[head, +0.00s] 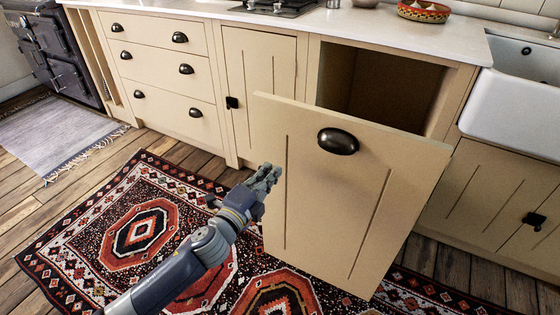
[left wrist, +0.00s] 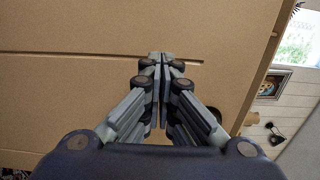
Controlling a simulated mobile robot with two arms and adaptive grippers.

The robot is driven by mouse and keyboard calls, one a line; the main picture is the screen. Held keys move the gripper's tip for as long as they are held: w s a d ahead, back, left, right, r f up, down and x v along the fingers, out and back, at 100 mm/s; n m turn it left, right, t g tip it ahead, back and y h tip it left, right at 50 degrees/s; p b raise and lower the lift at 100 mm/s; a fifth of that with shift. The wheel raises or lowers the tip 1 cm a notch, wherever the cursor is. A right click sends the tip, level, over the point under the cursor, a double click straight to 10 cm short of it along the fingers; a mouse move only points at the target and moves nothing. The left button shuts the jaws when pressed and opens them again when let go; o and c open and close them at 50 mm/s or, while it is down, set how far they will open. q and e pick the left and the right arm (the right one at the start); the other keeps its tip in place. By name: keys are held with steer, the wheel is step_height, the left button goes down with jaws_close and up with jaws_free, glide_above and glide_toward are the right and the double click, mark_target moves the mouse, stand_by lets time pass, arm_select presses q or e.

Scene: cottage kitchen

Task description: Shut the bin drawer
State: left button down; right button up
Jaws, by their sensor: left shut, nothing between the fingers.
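The bin drawer (head: 350,200) is a tall cream front with a dark cup handle (head: 338,141) near its top. It stands pulled out from the cabinet, with the dark opening (head: 380,88) showing behind it. My left gripper (head: 266,176) is shut and empty, at the left part of the drawer front. In the left wrist view the shut fingertips (left wrist: 160,58) point at the cream panel (left wrist: 90,70). I cannot tell whether they touch it. My right gripper is not in view.
A closed cabinet door (head: 258,85) and several closed drawers (head: 160,65) stand to the left. A white sink (head: 515,100) is to the right. A patterned rug (head: 140,230) covers the wooden floor in front. The worktop (head: 420,30) holds a basket (head: 424,11).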

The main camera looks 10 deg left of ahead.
mark_target(285, 154)
arm_select(q)
steer(key=shift+b+x, duration=0.3)
steer(key=shift+x, duration=2.5)
